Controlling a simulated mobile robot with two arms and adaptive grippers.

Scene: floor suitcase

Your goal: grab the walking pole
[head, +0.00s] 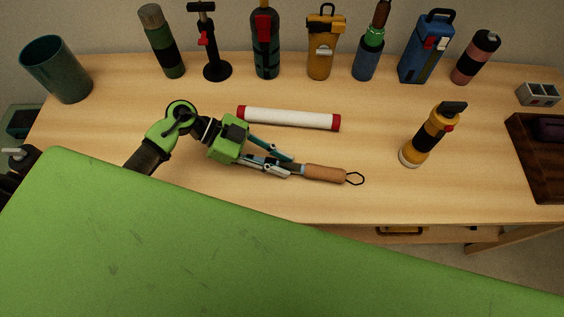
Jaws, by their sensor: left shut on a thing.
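My left gripper (291,164), green with grey fingers, comes in from the left and is shut on the pole just left of the handle. The fingers and the gripper body hide the rest of the pole. I cannot tell whether the pole touches the table. My right gripper is not in view.
A white tube with red ends (289,118) lies just behind the gripper. A yellow and black flask-like object (430,135) stands to the right. Several bottles and tools line the back edge. A teal cup (57,70) stands back left. A dark wooden tray (530,180) sits right.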

